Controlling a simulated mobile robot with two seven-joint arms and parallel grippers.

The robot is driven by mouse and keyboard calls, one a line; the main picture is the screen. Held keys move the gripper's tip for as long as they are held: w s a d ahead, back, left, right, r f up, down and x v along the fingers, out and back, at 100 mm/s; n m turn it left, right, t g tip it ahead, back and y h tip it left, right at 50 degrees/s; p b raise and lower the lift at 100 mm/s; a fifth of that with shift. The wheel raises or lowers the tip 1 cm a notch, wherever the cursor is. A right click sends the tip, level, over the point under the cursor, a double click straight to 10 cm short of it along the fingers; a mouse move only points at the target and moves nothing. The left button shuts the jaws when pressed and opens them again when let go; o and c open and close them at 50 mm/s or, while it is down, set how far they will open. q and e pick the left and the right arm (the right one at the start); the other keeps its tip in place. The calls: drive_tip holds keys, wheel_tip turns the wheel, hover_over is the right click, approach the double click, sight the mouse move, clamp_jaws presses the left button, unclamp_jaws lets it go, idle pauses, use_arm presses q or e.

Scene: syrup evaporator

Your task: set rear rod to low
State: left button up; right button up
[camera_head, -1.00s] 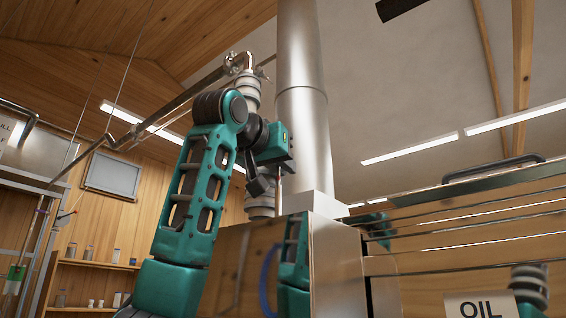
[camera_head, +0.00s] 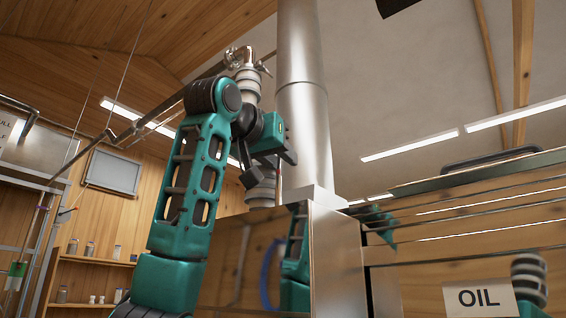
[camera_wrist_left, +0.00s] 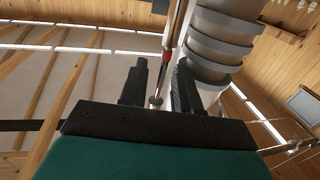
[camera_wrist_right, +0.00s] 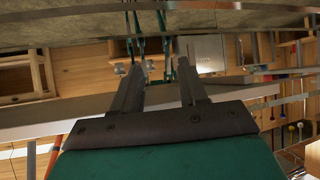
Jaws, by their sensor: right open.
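A thin metal rod (camera_wrist_left: 171,52) with a red band and a small round end runs between the fingers of my left gripper (camera_wrist_left: 160,77) in the left wrist view. The fingers stand apart on either side of it; contact is not clear. In the head view my left gripper (camera_head: 251,178) is beside the grey ringed column (camera_head: 262,190), in front of the steel stack; the rod there is hidden or too small to tell. Its level setting cannot be read. My right gripper (camera_wrist_right: 162,75) is open and empty in the right wrist view.
The steel stack (camera_head: 302,110) rises just right of my left gripper above a shiny steel box (camera_head: 335,255). A slatted hood (camera_head: 480,215) and an OIL sign (camera_head: 478,298) are at right. Wall shelves (camera_head: 95,262) stand at far left.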

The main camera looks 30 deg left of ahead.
use_arm(q)
drive_tip(key=s+d+b, duration=0.1)
drive_tip(key=s+b, duration=0.1)
drive_tip(key=s, duration=0.9)
drive_tip(key=shift+s+d, duration=0.15)
drive_tip(key=shift+d, duration=0.05)
